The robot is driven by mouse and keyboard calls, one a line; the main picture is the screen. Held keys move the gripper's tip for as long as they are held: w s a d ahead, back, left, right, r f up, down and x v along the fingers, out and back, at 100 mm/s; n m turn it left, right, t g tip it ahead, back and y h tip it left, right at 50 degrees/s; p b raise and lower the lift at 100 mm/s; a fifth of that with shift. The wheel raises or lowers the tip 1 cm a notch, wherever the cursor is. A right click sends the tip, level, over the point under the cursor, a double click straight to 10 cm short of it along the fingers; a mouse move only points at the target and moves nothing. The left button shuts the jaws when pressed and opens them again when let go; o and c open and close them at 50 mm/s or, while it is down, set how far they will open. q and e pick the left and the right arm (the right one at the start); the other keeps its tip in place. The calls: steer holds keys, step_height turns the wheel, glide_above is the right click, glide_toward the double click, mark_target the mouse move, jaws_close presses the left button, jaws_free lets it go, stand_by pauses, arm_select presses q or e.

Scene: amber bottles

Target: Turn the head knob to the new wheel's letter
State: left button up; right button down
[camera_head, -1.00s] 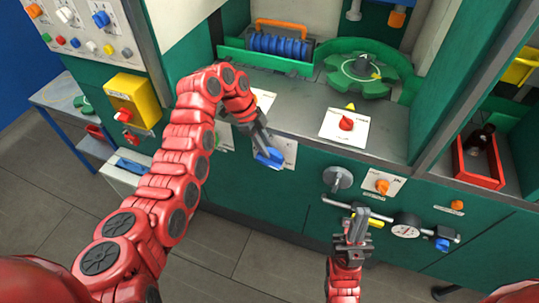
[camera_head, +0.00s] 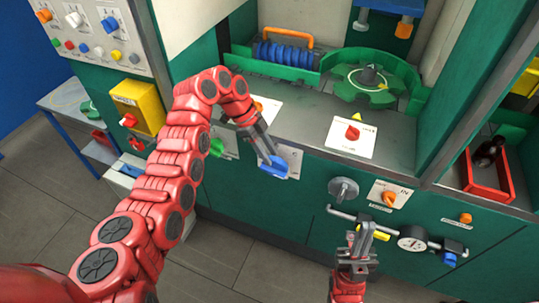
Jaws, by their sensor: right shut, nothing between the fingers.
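A blue knob (camera_head: 273,168) sits on a white plate on the green front panel of the machine. My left gripper (camera_head: 267,155) reaches down to it with its fingertips at the knob; whether they are closed on it cannot be told. A red knob (camera_head: 352,133) with a yellow pointer stands on a white card on the deck. Behind it is a green star wheel (camera_head: 378,97) whose letter I cannot read. My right gripper (camera_head: 367,230) is shut and empty, low in front of the panel.
Near my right gripper are a round metal disc (camera_head: 343,188), an orange knob (camera_head: 389,199), a gauge (camera_head: 411,239) and a pipe. A blue ribbed roller (camera_head: 287,54) lies in a green tray. A red bin (camera_head: 488,178) with a dark bottle is at right. A yellow switch box (camera_head: 138,106) is at left.

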arm_select(q)
steer(key=v, duration=1.6)
steer(key=shift+r, duration=0.15)
steer(key=shift+a, duration=0.1)
